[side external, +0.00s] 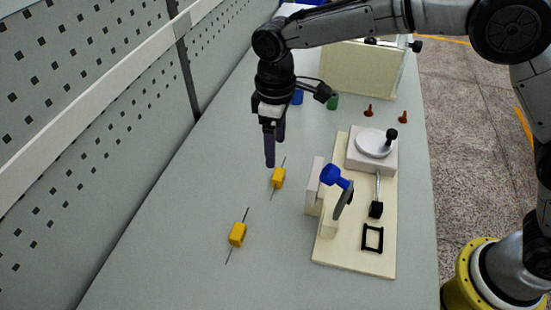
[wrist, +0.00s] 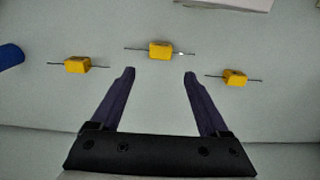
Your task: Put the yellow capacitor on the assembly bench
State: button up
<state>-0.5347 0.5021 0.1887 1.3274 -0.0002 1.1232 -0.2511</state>
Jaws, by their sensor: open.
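Three yellow capacitors with thin wire leads lie on the grey bench surface (side external: 175,262) in the wrist view: one at left (wrist: 77,65), one in the middle (wrist: 160,50) and one at right (wrist: 234,78). In the side view I see only two, a nearer one (side external: 237,234) and a farther one (side external: 278,178); the third does not show there. My gripper (side external: 273,154) points down above the bench, just beyond the farther capacitor. It is open and empty. In the wrist view the middle capacitor lies just ahead of the gap between my fingertips (wrist: 160,73).
A cream board (side external: 350,255) with a blue-handled clamp (side external: 335,177), a white disc (side external: 373,144) and a black square frame (side external: 372,238) stands to the right. Blue (side external: 297,97) and green (side external: 332,102) pieces stand behind. A perforated wall (side external: 80,100) bounds the left.

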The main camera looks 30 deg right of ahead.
jog(key=shift+r, duration=2.05)
jog(key=s+d+r+m+t, duration=0.1)
jog(key=s+d+r+m, duration=0.1)
jog(key=s+d+r, duration=0.5)
jog(key=s+d+r+m+t, duration=0.2)
jog(key=s+d+r, duration=0.2)
jog(key=d, duration=0.6)
jog(key=s+d+f+m+t, duration=0.1)
jog(key=s+d, duration=0.3)
jog(key=s, duration=0.4)
jog(key=s+d+f+m+t, duration=0.1)
jog(key=s+d+f+m, duration=0.2)
jog(key=s, duration=0.5)
jog(key=shift+d+f+m+t, duration=0.3)
jog(key=shift+d+m, duration=0.2)
jog(key=shift+d, duration=0.3)
